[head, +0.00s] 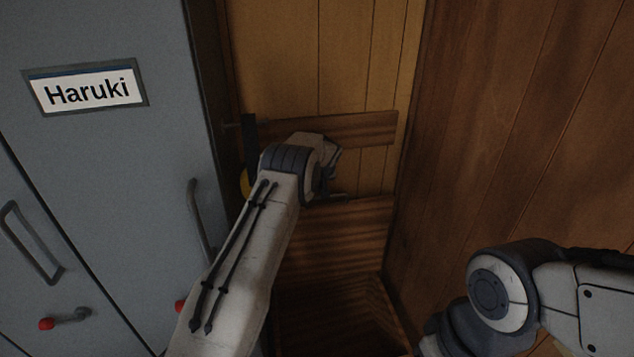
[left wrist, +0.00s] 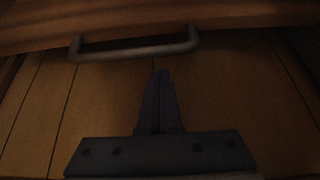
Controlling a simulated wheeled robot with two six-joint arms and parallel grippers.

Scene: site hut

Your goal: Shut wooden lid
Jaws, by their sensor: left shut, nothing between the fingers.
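A wooden board (head: 365,130), which looks like part of the raised lid, stands across the recess beyond my left arm. Darker wood (head: 345,225) and an open wooden box interior (head: 340,305) show below it. In the left wrist view, a metal bar handle (left wrist: 135,50) is fixed along a wooden edge above pale planks.
A grey locker (head: 110,180) with a "Haruki" label (head: 87,87), bar handles and red knobs stands close on the left. A wooden plank wall (head: 500,120) closes in on the right. My right arm is at lower right, its gripper out of view.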

